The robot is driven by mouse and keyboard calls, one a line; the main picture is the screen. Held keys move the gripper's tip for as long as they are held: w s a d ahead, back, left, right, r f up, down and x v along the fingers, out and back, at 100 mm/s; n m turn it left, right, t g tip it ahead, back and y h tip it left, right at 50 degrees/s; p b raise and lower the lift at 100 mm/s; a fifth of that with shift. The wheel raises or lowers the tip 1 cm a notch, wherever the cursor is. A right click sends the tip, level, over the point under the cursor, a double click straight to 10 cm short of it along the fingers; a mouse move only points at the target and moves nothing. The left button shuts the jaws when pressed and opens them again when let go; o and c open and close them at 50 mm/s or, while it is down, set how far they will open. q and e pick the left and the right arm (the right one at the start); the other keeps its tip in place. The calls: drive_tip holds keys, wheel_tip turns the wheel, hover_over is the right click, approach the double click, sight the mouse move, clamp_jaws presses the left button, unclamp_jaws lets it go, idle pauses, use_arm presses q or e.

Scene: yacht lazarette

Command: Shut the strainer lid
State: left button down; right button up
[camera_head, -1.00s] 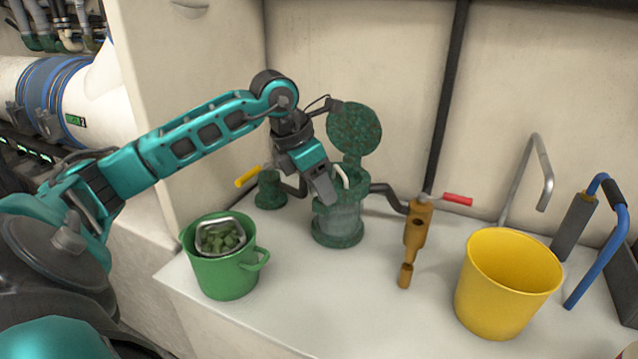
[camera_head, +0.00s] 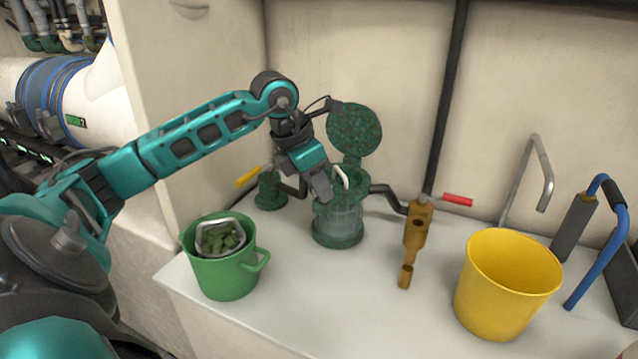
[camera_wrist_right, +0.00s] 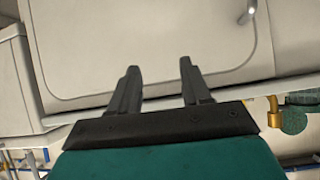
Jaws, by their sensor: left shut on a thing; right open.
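The strainer (camera_head: 338,222) is a green, weathered cylinder with a clear middle, standing on the white counter. Its round, mottled green lid (camera_head: 355,130) stands raised, tilted back on the hinge behind the body. My left gripper (camera_head: 326,190) is at the strainer's mouth, below and left of the lid, not touching it. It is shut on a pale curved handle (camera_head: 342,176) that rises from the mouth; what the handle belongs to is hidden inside. My right gripper (camera_wrist_right: 157,85) is open and empty in the right wrist view, facing a pale panel.
A green bucket (camera_head: 228,276) holding a metal basket of green weed (camera_head: 220,238) stands left of the strainer. A brass valve with a red handle (camera_head: 418,225) and a yellow bucket (camera_head: 502,300) stand to the right. A yellow-handled valve (camera_head: 268,190) is behind left.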

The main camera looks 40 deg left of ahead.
use_arm(q)
drive_tip(key=c, duration=1)
unclamp_jaws()
drive_tip(key=p+v, duration=0.2)
drive_tip(key=v, duration=1.1)
